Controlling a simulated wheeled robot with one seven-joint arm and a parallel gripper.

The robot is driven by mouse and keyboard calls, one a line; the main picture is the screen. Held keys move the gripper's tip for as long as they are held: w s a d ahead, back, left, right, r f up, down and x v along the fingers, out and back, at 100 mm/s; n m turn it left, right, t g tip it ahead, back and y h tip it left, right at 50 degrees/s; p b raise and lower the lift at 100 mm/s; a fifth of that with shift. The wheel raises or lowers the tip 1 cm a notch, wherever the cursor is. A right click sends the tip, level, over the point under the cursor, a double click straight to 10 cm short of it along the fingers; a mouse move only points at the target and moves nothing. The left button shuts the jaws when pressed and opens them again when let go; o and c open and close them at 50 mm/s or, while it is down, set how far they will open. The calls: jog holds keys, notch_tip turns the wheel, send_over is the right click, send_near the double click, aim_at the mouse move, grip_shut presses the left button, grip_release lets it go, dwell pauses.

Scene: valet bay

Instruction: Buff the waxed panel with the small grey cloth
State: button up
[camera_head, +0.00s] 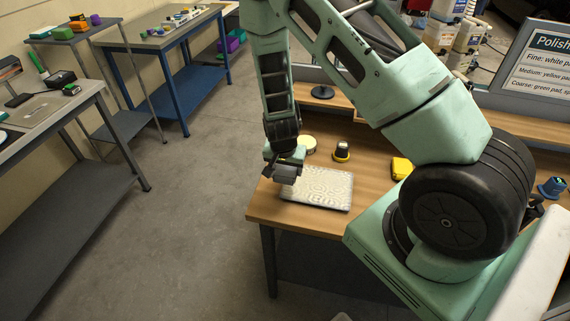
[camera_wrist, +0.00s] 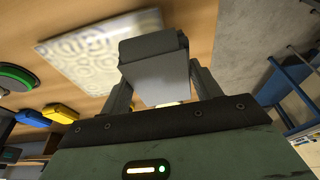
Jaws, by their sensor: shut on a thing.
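The waxed panel (camera_head: 322,189) is a pale flat sheet with swirl marks. It lies on the wooden workbench (camera_head: 262,210) near its front left corner. It also shows in the wrist view (camera_wrist: 88,52). My gripper (camera_head: 287,172) is at the panel's left end. It is shut on a small grey cloth (camera_wrist: 150,55), which looks like a folded grey block between the fingers. Whether the cloth touches the panel cannot be told from these views.
A sign (camera_head: 540,62) about polishing stands at the back right. Other benches (camera_head: 170,38) stand at the left, with clear floor between.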

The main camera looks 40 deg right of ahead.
jog(key=b, duration=0.3)
send_over(287, 187)
jog(key=shift+s+a+f, duration=0.1)
jog(key=shift+a+f, duration=0.05)
jog(key=shift+f, duration=1)
jog(key=shift+s+a+f, duration=0.1)
jog(key=shift+f, duration=1)
jog(key=shift+f, duration=0.35)
jog(key=shift+f+b, duration=0.75)
jog(key=shift+b, duration=0.15)
